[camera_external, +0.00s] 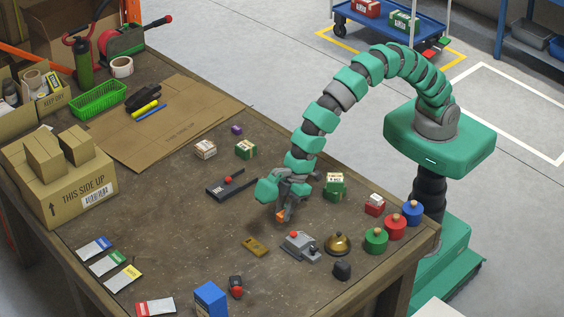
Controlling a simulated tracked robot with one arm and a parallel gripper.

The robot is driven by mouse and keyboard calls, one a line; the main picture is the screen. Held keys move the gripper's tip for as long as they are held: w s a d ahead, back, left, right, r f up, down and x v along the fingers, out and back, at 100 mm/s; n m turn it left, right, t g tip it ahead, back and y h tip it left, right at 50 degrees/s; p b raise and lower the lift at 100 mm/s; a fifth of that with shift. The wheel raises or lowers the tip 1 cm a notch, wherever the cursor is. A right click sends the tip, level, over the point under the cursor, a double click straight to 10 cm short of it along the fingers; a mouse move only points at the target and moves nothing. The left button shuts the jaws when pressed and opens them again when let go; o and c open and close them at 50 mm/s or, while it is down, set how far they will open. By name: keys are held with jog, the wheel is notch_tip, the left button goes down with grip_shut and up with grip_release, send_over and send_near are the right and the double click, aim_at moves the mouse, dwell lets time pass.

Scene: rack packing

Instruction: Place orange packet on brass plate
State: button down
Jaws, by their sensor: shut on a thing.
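My gripper (285,211) points down over the middle of the workbench, shut on a small orange packet (281,214). The fingers hide much of the packet, and only a bit of orange shows between them. The packet seems to be a little above the bench top, though the exact height is hard to tell. The brass plate (255,245) is a small, flat, yellowish piece lying on the bench, below and left of my gripper in the picture. Nothing is seen on the plate.
A grey device with a red button (300,246) and a brass bell (337,243) stand right of the plate. A black device with a red knob (231,185) lies left of my gripper. Green (376,240), red and blue weights line the right edge. Bare bench lies left of the plate.

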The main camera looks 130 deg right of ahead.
send_near(253, 248)
jog(key=shift+w+x, duration=0.2)
jog(key=shift+x, duration=1)
jog(key=shift+w+d, duration=0.1)
jog(key=shift+w, duration=0.4)
jog(key=shift+f, duration=1.8)
jog(key=c, duration=1.3)
grip_release()
jog(key=shift+o, duration=0.2)
jog(key=shift+r, duration=0.15)
